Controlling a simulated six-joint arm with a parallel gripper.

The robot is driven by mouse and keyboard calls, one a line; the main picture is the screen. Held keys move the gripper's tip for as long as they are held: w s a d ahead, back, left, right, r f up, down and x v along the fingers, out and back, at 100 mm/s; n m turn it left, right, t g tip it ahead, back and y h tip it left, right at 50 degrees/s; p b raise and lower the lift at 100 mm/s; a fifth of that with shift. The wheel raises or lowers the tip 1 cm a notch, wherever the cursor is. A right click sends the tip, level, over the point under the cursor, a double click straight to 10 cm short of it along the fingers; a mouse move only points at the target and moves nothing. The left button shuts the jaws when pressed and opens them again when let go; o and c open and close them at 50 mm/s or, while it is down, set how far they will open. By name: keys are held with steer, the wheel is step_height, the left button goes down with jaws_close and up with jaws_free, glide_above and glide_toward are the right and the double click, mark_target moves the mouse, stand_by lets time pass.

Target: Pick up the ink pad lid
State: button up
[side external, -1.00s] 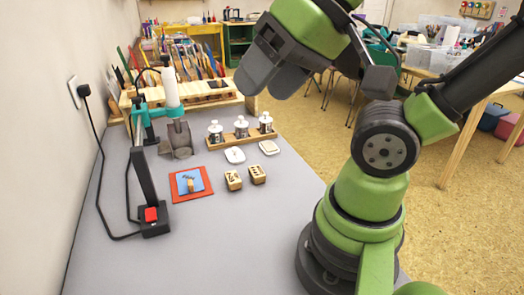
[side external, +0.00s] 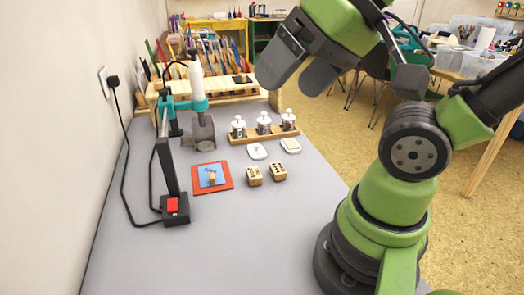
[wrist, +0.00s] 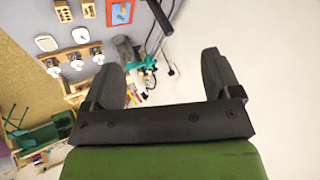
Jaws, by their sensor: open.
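Two small white pieces lie on the grey table near the rack. The left one (side external: 257,151) has a plain white top, and the right one (side external: 291,145) has a beige top in a white frame. They look like the ink pad and its lid, but I cannot tell for sure which is which. The wrist view shows them at upper left, the plain one (wrist: 80,35) and the framed one (wrist: 47,43). My gripper (side external: 304,66) is open and empty, high above the table and apart from both pieces. Its two spread fingers show in the wrist view (wrist: 163,68).
Two wooden stamps (side external: 254,176) (side external: 278,172) and an orange-bordered blue pad (side external: 226,184) lie in front. A wooden rack (side external: 263,134) holds several lidded jars behind. A black stand with a teal clamp (side external: 184,104) rises at left. The front table is clear.

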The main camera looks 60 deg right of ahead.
steer(key=w+d+f+h, duration=0.1)
steer(key=w+d, duration=0.1)
steer(key=w, duration=0.3)
steer(key=w+d+f, duration=0.1)
steer(key=w+d, duration=0.2)
steer(key=w, duration=0.1)
steer(key=g+h, duration=0.3)
glide_toward(256, 144)
steer(key=shift+m, duration=0.3)
steer(key=x, duration=0.4)
steer(key=shift+f, duration=0.2)
steer(key=shift+x, duration=2.9)
steer(key=shift+w+a, duration=0.1)
steer(key=shift+c, duration=0.4)
steer(key=c, duration=0.8)
